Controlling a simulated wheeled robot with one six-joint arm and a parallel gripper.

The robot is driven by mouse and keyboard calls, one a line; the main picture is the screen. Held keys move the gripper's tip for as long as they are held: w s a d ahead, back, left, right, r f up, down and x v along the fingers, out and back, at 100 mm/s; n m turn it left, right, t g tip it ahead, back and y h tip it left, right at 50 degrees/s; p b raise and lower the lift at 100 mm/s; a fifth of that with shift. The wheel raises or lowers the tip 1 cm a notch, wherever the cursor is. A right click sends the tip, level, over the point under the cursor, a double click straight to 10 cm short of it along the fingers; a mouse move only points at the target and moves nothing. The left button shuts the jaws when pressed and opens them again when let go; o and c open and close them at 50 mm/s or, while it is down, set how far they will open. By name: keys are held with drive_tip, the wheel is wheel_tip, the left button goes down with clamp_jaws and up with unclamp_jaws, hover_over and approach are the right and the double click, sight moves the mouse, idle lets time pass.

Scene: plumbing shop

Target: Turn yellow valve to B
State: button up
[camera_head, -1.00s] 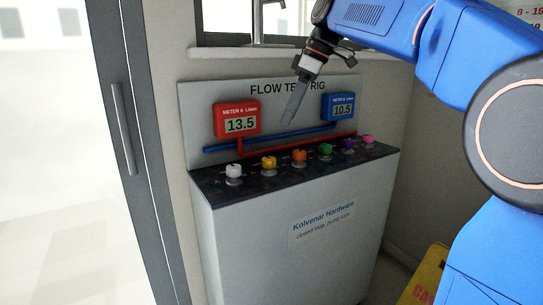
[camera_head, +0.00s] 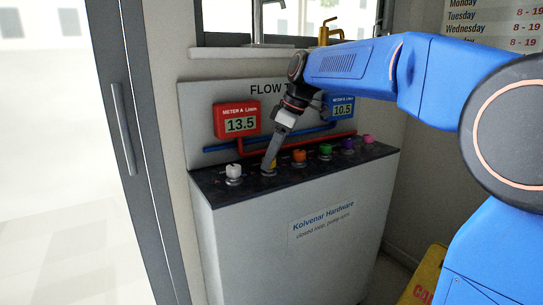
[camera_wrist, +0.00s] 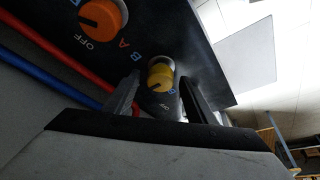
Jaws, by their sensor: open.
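The yellow valve (camera_head: 273,163) is the second knob from the left on the dark top of the flow test rig, partly hidden behind my gripper in the head view. My gripper (camera_head: 267,168) points down at it. In the wrist view my gripper (camera_wrist: 160,78) is open, with one finger on each side of the yellow valve (camera_wrist: 161,74). I cannot tell if either finger touches it. OFF and B marks show beside the yellow valve; its exact pointer setting is unclear.
The white valve (camera_head: 233,171) and the orange valve (camera_head: 299,156) stand on either side. Green (camera_head: 325,149), purple (camera_head: 347,144) and pink (camera_head: 368,139) valves continue right. Red meter A (camera_head: 238,120) reads 13.5; blue meter B (camera_head: 342,106) reads 10.5. Pipes run behind the valves.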

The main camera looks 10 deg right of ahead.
drive_tip(key=c, duration=1)
drive_tip(key=shift+c, duration=0.2)
drive_tip(key=shift+s+m, duration=0.1)
drive_tip(key=shift+m, duration=0.2)
drive_tip(key=m+t, duration=0.1)
drive_tip(key=m, duration=0.1)
drive_tip(key=m+t+h, duration=0.1)
drive_tip(key=m, duration=0.2)
drive_tip(key=shift+s+a+m, duration=0.1)
drive_tip(key=shift+a+m, duration=0.1)
drive_tip(key=shift+m, duration=0.1)
drive_tip(key=m+h, duration=0.1)
drive_tip(key=m, duration=0.1)
drive_tip(key=m+h, duration=0.1)
drive_tip(key=m, duration=0.2)
drive_tip(key=shift+a+m+t+h, duration=0.15)
drive_tip(key=shift+m+t+h, duration=0.15)
drive_tip(key=shift+t, duration=0.1)
drive_tip(key=o, duration=1)
